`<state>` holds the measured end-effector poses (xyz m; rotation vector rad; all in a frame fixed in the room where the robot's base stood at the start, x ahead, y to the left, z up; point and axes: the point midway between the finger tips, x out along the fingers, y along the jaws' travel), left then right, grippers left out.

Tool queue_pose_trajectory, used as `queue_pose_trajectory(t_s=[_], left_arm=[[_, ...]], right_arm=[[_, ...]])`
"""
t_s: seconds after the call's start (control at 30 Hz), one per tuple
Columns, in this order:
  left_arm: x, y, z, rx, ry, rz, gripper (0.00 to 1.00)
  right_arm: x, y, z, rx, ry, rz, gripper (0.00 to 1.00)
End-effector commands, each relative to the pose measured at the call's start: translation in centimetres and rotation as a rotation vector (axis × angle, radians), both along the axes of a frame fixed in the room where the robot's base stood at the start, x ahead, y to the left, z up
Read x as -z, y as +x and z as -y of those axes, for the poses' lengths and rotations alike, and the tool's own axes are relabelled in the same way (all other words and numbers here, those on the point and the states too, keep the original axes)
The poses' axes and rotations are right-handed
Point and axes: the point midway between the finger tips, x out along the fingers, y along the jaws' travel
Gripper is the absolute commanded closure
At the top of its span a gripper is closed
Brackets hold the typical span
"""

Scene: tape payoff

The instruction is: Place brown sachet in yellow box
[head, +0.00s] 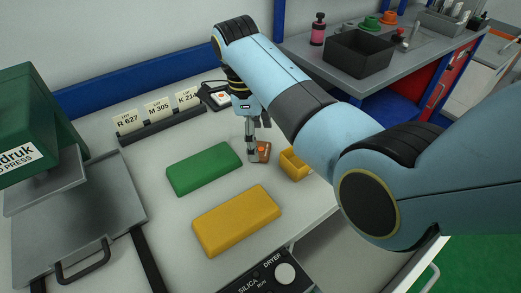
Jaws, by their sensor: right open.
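The brown sachet (264,152), with an orange mark on it, lies on the white table in the middle of the head view. My right gripper (254,158) reaches down from above, right at the sachet's left side, and its jaws are open. Whether a finger touches the sachet I cannot tell. The small open yellow box (294,165) stands just right of the sachet, its right part hidden behind my right arm. My left gripper is not in view.
A green block (204,168) and a larger yellow block (236,221) lie left and in front. A card holder (160,128) stands behind, beside a small dark device (216,96). A green press (40,120) fills the left side. A black dryer panel (270,275) is at the front.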

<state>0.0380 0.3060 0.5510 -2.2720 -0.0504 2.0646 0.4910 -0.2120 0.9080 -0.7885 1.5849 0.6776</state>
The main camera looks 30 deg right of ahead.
Motion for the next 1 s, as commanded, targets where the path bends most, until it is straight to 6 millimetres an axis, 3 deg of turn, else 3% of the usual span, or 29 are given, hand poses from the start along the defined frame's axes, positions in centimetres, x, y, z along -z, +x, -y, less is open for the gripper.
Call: queue_pose_trajectory(t_s=[0.2,0.47,0.9,1.0], left_arm=[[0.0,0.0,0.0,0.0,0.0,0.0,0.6],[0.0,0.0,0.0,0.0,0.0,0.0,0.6],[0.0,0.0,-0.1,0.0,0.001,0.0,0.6],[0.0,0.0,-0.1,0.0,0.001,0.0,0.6]], right_arm=[[2.7,-0.2,0.3,-0.001,0.001,-0.001,0.15],[2.9,-0.2,0.4,-0.001,0.001,0.0,0.17],[2.9,-0.2,0.3,-0.001,0.001,0.0,0.74],[2.9,-0.2,0.3,-0.001,0.001,0.0,0.79]])
